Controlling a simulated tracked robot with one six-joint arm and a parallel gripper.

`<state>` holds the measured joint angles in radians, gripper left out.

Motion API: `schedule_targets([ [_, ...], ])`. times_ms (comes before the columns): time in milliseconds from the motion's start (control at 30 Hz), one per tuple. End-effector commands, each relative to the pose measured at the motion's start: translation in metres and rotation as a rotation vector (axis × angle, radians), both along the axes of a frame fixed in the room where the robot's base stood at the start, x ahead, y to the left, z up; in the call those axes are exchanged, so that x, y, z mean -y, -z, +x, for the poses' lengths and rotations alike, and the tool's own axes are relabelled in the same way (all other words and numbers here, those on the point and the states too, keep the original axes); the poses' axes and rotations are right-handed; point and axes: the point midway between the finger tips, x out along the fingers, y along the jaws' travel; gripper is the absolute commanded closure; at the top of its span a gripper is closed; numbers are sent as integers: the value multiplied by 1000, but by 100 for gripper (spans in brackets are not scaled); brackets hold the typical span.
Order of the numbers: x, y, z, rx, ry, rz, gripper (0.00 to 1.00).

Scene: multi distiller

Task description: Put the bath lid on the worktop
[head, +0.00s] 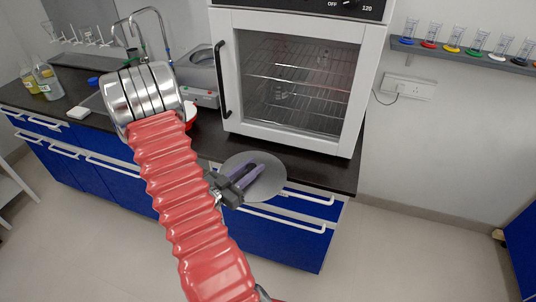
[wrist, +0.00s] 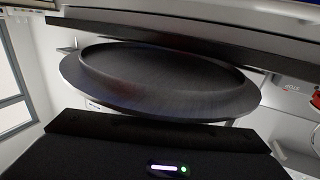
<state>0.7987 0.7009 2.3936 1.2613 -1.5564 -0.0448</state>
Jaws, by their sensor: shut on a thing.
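The bath lid is a thin round grey disc (head: 272,182). In the head view it is at the front edge of the worktop, below the oven, and overlaps the edge and the drawer fronts. My gripper (head: 246,176) is shut on the lid. In the wrist view the lid (wrist: 160,85) is a dark, wide disc with a raised rim, just beyond my gripper. The dark worktop (head: 325,175) runs along the wall. I cannot tell whether the lid touches it. My arm hides part of the worktop.
A white oven (head: 295,75) with a glass door stands on the worktop close behind the lid. A grey bath-like device (head: 200,75) is to its left. Blue drawers (head: 290,235) with white handles are below. Bottles (head: 47,80) stand far left. Only a narrow strip is free before the oven.

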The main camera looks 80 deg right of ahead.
Motion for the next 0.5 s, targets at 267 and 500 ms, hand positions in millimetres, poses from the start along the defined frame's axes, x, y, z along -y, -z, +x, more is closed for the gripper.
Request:
schedule_targets([
  [267,28,-1,-15,0,2,-2,100],
  [500,30,0,-15,0,-1,-1,100],
])
